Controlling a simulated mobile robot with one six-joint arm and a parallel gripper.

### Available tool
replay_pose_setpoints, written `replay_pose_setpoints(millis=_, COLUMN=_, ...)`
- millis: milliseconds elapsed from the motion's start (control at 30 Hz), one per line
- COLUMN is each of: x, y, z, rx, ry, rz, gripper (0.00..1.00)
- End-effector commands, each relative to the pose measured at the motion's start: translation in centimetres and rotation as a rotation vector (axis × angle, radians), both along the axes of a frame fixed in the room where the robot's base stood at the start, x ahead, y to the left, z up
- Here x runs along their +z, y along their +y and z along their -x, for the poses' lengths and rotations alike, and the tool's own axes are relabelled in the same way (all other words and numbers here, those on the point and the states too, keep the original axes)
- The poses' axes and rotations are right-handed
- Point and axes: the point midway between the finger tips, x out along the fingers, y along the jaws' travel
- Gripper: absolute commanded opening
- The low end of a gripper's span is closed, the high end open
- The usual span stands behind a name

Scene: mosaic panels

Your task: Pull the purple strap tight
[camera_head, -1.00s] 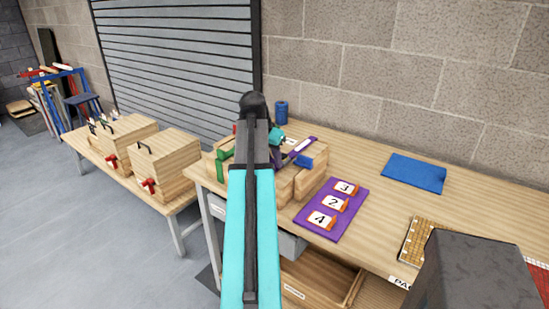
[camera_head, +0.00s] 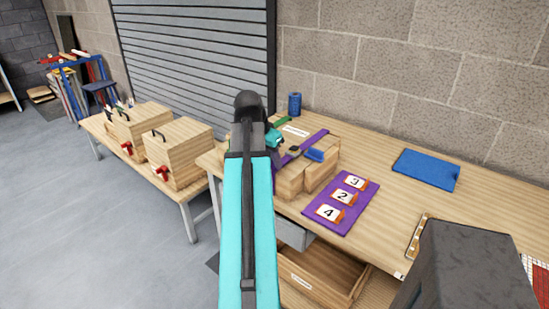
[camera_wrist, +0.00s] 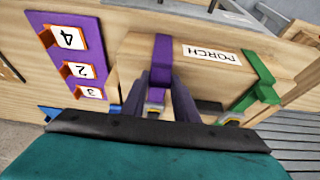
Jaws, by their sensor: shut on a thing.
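A wooden box (camera_wrist: 135,52) with a label reading "PORCH" (camera_wrist: 212,53) lies on the bench. The purple strap (camera_wrist: 162,50) runs across it; it also shows in the head view (camera_head: 312,139). A green strap (camera_wrist: 262,75) crosses the box farther right in the wrist view. My gripper (camera_wrist: 163,88) is shut on the purple strap, at the box's edge. In the head view my arm hides most of the gripper and part of the box.
A purple board (camera_head: 325,213) with cards 4, 2 and 3 lies beside the box. A blue mat (camera_head: 427,169) and a blue spool (camera_head: 295,103) are on the bench (camera_head: 390,215). Two wooden crates (camera_head: 180,156) stand on a lower table at left. A drawer (camera_head: 320,270) is open below.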

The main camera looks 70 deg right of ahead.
Motion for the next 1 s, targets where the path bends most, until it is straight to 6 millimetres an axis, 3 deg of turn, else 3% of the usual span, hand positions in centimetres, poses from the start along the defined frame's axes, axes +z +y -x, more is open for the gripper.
replay_pose_setpoints(millis=67, x=-0.2, y=0.4, z=0.0, rx=0.001, ry=-0.002, rz=-0.016, gripper=0.00)
replay_pose_setpoints(millis=100, x=-0.2, y=0.4, z=0.1, rx=0.000, ry=-0.002, rz=-0.016, gripper=0.28)
replay_pose_setpoints(millis=200, x=-0.2, y=0.3, z=0.3, rx=-0.002, ry=-0.002, rz=-0.015, gripper=0.45)
replay_pose_setpoints(millis=667, x=0.2, y=-0.1, z=0.6, rx=-0.011, ry=-0.002, rz=-0.010, gripper=0.46)
replay_pose_setpoints(millis=1000, x=2.5, y=0.7, z=0.3, rx=-0.009, ry=-0.004, rz=-0.008, gripper=0.46)
